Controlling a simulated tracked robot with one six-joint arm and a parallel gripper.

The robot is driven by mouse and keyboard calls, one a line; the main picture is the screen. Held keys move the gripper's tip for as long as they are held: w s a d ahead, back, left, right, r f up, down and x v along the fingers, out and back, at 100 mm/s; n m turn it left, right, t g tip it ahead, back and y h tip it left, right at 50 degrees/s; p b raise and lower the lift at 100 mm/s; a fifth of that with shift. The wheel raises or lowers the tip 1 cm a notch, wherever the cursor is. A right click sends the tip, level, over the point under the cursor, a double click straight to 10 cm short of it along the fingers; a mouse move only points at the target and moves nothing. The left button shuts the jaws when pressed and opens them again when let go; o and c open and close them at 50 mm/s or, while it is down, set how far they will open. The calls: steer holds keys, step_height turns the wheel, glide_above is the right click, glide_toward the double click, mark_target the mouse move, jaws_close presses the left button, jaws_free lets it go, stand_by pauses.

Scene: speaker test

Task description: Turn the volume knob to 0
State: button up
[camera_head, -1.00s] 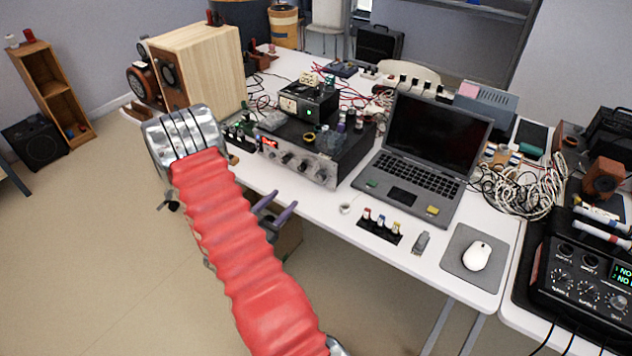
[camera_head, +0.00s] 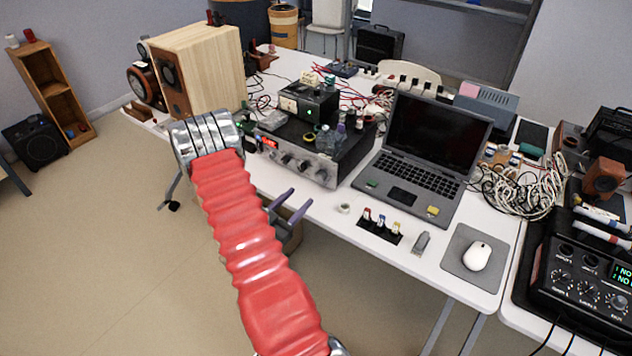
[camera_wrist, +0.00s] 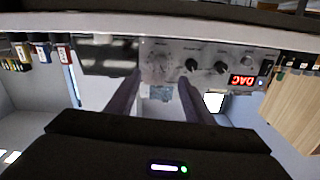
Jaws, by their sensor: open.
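The silver amplifier (camera_head: 310,170) stands at the table's front edge, with a row of knobs and a red display on its face. A large silver knob, apparently the volume knob (camera_head: 324,172), is at the right end of its face. The wrist view is upside down and shows this knob (camera_wrist: 158,66) faintly, along with the red "DAC" display (camera_wrist: 242,80). My gripper (camera_head: 301,196) is open and empty, below and in front of the amplifier. In the wrist view its two purple-grey fingers (camera_wrist: 160,82) point toward the large knob, apart from it. The knob's pointer is too blurred to read.
A laptop (camera_head: 415,165) stands right of the amplifier, with small coloured plugs (camera_head: 381,222) in front of it. A wooden speaker (camera_head: 205,65) stands behind left. Small devices sit on the amplifier's top.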

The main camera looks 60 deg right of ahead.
mark_target(319, 178)
steer(key=d, duration=0.3)
steer(key=s+d, duration=0.1)
steer(key=d, duration=0.6)
steer(key=shift+s+d, duration=0.3)
steer(key=shift+s, duration=0.05)
steer(key=shift+c, duration=0.6)
steer(key=c, duration=0.9)
